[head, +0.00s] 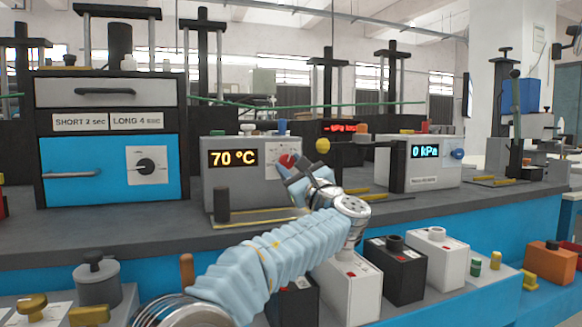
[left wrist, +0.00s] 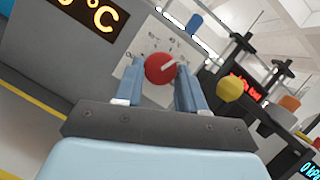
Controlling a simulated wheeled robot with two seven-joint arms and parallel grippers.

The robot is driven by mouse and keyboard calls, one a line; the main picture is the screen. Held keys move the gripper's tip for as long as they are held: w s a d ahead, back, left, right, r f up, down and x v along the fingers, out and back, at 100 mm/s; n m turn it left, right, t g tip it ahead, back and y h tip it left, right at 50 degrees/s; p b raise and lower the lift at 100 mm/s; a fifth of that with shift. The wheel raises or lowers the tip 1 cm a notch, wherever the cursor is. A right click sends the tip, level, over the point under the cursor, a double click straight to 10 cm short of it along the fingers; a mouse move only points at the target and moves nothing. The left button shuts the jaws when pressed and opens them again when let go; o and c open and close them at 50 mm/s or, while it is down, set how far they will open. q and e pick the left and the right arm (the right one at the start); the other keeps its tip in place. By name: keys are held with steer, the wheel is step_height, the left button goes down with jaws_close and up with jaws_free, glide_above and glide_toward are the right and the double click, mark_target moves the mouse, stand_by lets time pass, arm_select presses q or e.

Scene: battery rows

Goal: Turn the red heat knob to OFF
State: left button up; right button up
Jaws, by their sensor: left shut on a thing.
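The red heat knob (head: 286,160) is on the white dial plate (head: 270,152) of the grey unit (head: 232,185), right of its orange "70 °C" display (head: 233,158). In the left wrist view the round red knob (left wrist: 159,69) sits between my fingers, with a pale pointer line toward the upper right. My left gripper (head: 291,170) is at the knob from the front right, shut on it; its blue fingers (left wrist: 158,88) flank the knob. My right gripper is not in view.
A blue-fronted cabinet (head: 108,165) with a black knob stands at the left. A grey unit reading "0 kPa" (head: 424,174) with a blue knob stands at the right. A black cylinder (head: 222,205) stands before the heat unit. Several battery blocks (head: 395,270) line the lower front shelf.

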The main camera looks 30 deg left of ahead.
arm_select(q)
steer(key=n+g+p, duration=0.1)
steer(key=n, duration=0.1)
steer(key=n+g, duration=0.1)
steer(key=n, duration=0.2)
steer(key=n+g+p, duration=0.1)
steer(key=n, duration=0.1)
steer(key=shift+w+d+r+p, duration=0.15)
steer(key=shift+w+r+p, duration=0.05)
steer(key=shift+r+p, duration=0.1)
steer(key=n+p, duration=0.1)
steer(key=n, duration=0.1)
steer(key=n+g+h+p, duration=0.1)
steer(key=n, duration=0.1)
steer(key=n+g+p, duration=0.1)
steer(key=n, duration=0.2)
steer(key=shift+r+h, duration=0.3)
steer(key=n+h+p, duration=0.1)
steer(key=n, duration=0.3)
steer(key=shift+r+g+h+p, duration=0.15)
steer(key=shift+g+h+p, duration=0.15)
steer(key=shift+h+p, duration=0.1)
steer(key=shift+n+h, duration=0.4)
steer(key=shift+n, duration=0.7)
steer(key=shift+s+r+n+h, duration=0.1)
steer(key=shift+n+h, duration=0.5)
steer(key=shift+n, duration=0.4)
steer(key=o, duration=1.1)
steer(key=shift+c, duration=0.2)
